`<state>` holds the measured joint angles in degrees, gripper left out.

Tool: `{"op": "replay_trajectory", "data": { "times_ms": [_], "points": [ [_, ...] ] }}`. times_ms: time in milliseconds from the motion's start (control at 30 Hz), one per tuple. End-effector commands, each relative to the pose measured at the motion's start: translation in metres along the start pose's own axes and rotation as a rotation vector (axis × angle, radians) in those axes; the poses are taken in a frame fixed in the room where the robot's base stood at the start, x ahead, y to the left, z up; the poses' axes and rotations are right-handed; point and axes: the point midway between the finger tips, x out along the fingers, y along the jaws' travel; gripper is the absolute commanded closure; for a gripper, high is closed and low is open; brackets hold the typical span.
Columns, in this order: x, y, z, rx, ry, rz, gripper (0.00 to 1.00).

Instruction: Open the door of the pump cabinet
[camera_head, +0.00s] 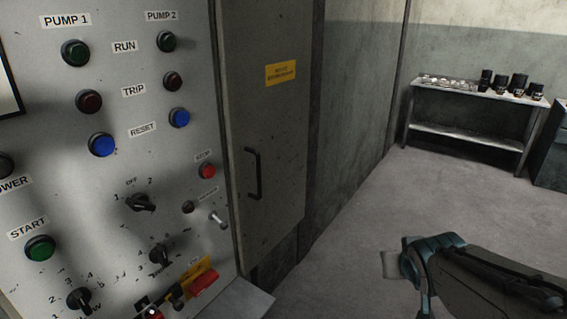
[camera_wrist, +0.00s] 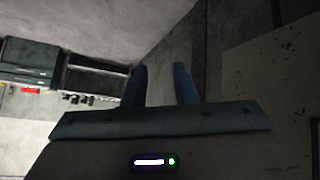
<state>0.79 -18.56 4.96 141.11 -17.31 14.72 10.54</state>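The pump cabinet door (camera_head: 275,125) is a tall grey-beige panel just right of the control panel in the head view. It looks shut. A black upright bar handle (camera_head: 256,174) is on its left side, below a yellow label (camera_head: 281,73). My arm reaches in at the lower right of the head view, to the right of the door and apart from the handle. My gripper (camera_wrist: 162,84) shows in the wrist view with its two dark fingers apart and nothing between them.
A control panel (camera_head: 150,95) with buttons and knobs fills the left of the head view. A shelf table (camera_head: 470,137) with dark cylindrical items stands at the back right, beside a dark cabinet (camera_head: 552,150). The floor (camera_head: 385,205) between is clear.

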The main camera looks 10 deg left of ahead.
Motion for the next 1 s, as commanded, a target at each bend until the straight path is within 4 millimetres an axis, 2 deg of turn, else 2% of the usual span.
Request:
{"op": "replay_trajectory", "data": {
  "times_ms": [33,200,400,600,700,867,1000],
  "points": [
    [0.006,-0.006,-0.02,-0.028,0.069,-0.018,0.75],
    [0.018,-0.043,-0.079,-0.118,0.321,-0.141,0.75],
    [0.01,-0.109,-0.126,-0.198,0.578,-0.401,0.75],
    [-0.017,-0.166,-0.142,-0.229,0.75,-0.693,0.75],
    [-0.029,-0.183,-0.143,-0.23,0.796,-0.801,0.75],
    [-0.039,-0.196,-0.143,-0.228,0.83,-0.889,0.75],
    [-0.037,-0.206,-0.15,-0.227,0.835,-0.903,0.75]
  ]
}}
